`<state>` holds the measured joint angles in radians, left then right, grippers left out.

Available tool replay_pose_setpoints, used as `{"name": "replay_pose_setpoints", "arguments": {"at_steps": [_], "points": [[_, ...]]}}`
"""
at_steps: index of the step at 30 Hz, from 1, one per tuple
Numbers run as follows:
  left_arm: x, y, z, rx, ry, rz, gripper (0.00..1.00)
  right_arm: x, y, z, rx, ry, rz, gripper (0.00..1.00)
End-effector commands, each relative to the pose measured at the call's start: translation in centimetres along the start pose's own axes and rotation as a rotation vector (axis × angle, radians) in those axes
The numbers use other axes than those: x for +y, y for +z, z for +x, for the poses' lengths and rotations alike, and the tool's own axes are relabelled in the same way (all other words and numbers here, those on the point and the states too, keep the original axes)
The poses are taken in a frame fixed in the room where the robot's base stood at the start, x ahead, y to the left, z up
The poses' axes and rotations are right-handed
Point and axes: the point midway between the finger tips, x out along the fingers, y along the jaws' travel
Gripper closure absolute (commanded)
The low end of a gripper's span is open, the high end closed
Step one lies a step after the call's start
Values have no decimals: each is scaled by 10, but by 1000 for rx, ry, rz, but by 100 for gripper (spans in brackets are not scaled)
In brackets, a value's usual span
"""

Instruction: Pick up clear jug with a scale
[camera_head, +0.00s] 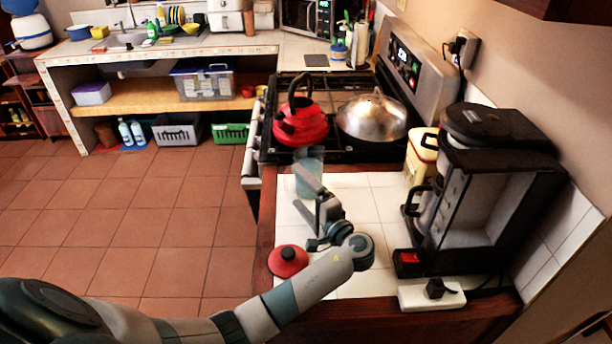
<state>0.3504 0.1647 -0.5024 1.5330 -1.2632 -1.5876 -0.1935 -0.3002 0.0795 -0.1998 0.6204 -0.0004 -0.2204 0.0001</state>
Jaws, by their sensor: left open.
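The clear jug (312,165) is a pale bluish see-through vessel. It stands upright on the white tiled counter, close to the stove's front edge. A scale on it cannot be made out at this size. My left gripper (308,187) is open right at the near side of the jug, with a finger crossing in front of its lower part. Whether the fingers touch the jug or are around it, I cannot tell. The gripper hides part of the jug's lower body. My right gripper is not in view.
A red lid with a dark knob (288,261) lies near my left forearm. A red kettle (301,122) and a steel domed lid (371,117) are on the stove behind the jug. A black coffee maker (497,140) and a power strip (416,299) are at the right. Some tiled counter (372,195) is free.

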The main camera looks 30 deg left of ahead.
Motion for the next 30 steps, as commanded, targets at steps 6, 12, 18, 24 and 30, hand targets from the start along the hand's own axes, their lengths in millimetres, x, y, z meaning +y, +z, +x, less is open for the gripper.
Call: {"name": "replay_pose_setpoints", "arguments": {"at_steps": [6, 12, 18, 24, 30], "points": [[18, 0, 7, -1, -3, 0, 8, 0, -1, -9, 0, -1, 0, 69], [20, 0, 12, 1, 0, 0, 8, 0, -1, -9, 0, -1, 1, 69], [20, 0, 12, 1, 0, -1, 8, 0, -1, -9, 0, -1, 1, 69], [18, 0, 23, -1, -2, 1, 8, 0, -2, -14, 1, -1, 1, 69], [16, 0, 50, -2, -2, 2, 8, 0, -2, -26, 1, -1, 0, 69]]}}
